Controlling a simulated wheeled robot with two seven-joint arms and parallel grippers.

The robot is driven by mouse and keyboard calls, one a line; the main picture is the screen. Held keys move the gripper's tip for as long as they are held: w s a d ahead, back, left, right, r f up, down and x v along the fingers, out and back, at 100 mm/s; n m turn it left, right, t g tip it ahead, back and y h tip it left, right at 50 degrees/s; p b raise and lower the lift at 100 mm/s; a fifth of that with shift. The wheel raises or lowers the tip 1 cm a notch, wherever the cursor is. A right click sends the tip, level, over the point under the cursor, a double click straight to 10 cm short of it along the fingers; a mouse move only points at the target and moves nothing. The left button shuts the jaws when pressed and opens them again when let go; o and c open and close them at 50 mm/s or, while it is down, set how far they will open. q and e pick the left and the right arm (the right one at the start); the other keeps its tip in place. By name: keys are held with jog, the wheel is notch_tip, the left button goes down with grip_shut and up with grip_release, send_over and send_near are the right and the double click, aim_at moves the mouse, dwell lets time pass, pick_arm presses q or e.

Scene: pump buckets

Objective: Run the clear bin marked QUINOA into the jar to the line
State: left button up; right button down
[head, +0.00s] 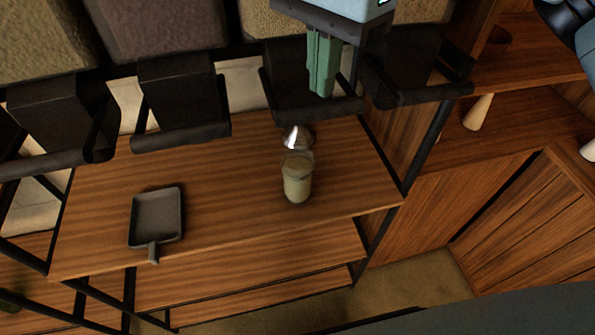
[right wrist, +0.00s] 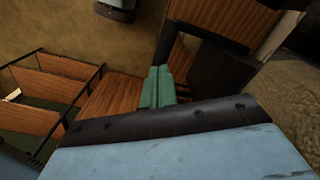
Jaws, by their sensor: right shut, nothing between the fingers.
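A clear jar (head: 297,182) stands upright on the wooden shelf. Pale contents fill much of it, with clear glass above; I cannot make out a line. Bins show along the top of the head view, including a tan-filled one (head: 265,18) behind my right arm. No QUINOA label is legible. Dark chutes with bar-like fronts hang below the bins; one chute (head: 290,82) is above and behind the jar. My right gripper (head: 323,92) is shut and empty, green fingers pointing down in front of that chute. The fingers also show in the right wrist view (right wrist: 157,88). My left gripper is out of view.
A shiny metal piece (head: 297,136) is just behind the jar. A dark square scoop (head: 156,216) lies on the shelf (head: 225,205) to the left. Bare wood separates scoop and jar. A black frame post (head: 425,150) and wooden cabinet (head: 525,225) are at the right.

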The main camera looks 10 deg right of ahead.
jog(key=shift+r, duration=0.6)
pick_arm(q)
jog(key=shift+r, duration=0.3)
pick_arm(e)
jog(key=shift+s+f, duration=0.1)
pick_arm(q)
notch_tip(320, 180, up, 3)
jog(key=p, duration=0.3)
pick_arm(e)
notch_tip(320, 180, up, 5)
